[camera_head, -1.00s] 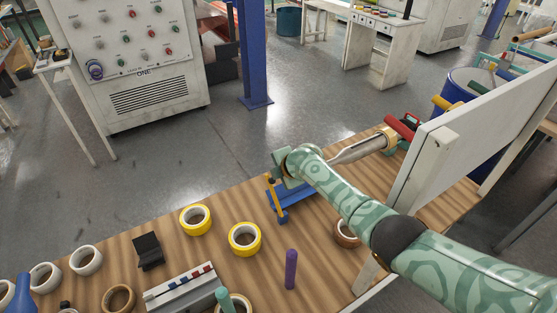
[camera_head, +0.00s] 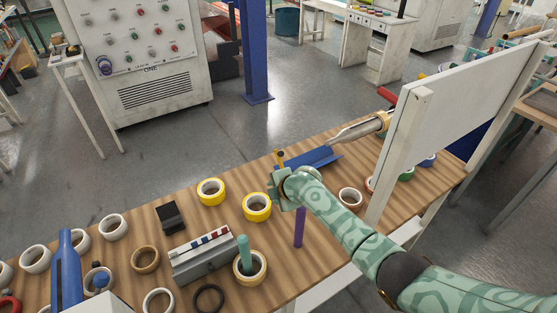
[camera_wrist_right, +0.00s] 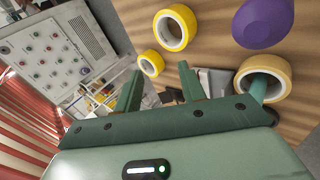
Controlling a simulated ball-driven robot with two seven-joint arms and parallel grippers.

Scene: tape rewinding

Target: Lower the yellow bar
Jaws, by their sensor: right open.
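The yellow bar (camera_head: 280,158) is a short piece with a dark end. It stands up steeply at the left end of the blue metal stand (camera_head: 312,158), near the table's far edge. My right gripper (camera_head: 277,187) is just in front of the bar's lower part and partly hides that end of the stand. I cannot tell whether they touch. In the right wrist view the gripper's green fingers (camera_wrist_right: 160,85) are apart with nothing held between them. The yellow bar is not visible there. My left gripper is not in view.
Two yellow tape rolls (camera_head: 256,207) and (camera_head: 211,192) lie left of my gripper. A purple peg (camera_head: 299,227) stands in front of it. A white panel (camera_head: 450,105) rises at the right. A grey box (camera_head: 203,257) and several rolls crowd the left.

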